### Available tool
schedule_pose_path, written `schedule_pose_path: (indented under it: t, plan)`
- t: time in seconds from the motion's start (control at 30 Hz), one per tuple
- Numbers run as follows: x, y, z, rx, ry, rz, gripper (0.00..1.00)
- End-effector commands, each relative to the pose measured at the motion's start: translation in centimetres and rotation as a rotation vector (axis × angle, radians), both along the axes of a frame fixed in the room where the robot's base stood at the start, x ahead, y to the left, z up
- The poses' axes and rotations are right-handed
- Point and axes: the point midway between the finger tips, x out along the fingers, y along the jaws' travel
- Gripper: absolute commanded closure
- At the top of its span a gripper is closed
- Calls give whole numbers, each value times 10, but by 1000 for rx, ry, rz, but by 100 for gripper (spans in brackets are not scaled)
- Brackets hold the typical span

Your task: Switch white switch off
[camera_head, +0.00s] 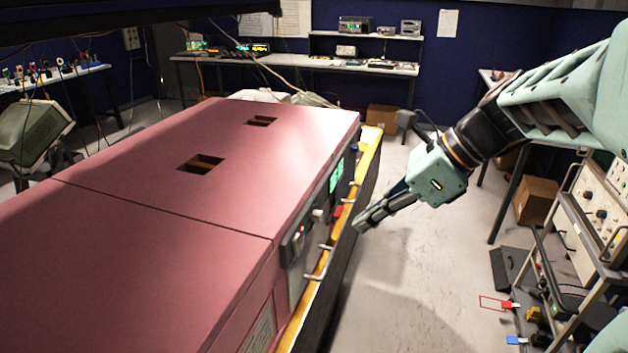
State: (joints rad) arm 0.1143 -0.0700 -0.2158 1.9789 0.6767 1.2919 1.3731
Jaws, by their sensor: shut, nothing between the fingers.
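The large pink-red machine (150,215) fills the left and middle of the view. Its control panel is on its right side, seen at a steep angle. A small pale knob-like part (318,214) on this panel may be the white switch; its on or off position is too small to tell. A red part (338,212) sits to its right, and a lit green screen (336,176) is above. My gripper (361,224) is shut and empty. It points down-left toward the panel, just right of these controls; I cannot tell whether it touches anything.
A yellow ledge (371,148) with a dark outer side runs along the machine's right side, with metal handles (316,276) near the panel. Grey floor (420,290) to the right is open. A wheeled equipment rack (590,225) stands at the far right. Workbenches line the back.

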Motion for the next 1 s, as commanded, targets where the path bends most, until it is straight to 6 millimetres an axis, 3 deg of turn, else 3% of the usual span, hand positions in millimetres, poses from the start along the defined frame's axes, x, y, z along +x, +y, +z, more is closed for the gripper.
schedule_pose_path:
  t: [0.57, 1.0]
  plan:
    - [-2, -1, -7, -15, 6, -2, 100]
    - [14, 47, -75, -14, 10, 0, 100]
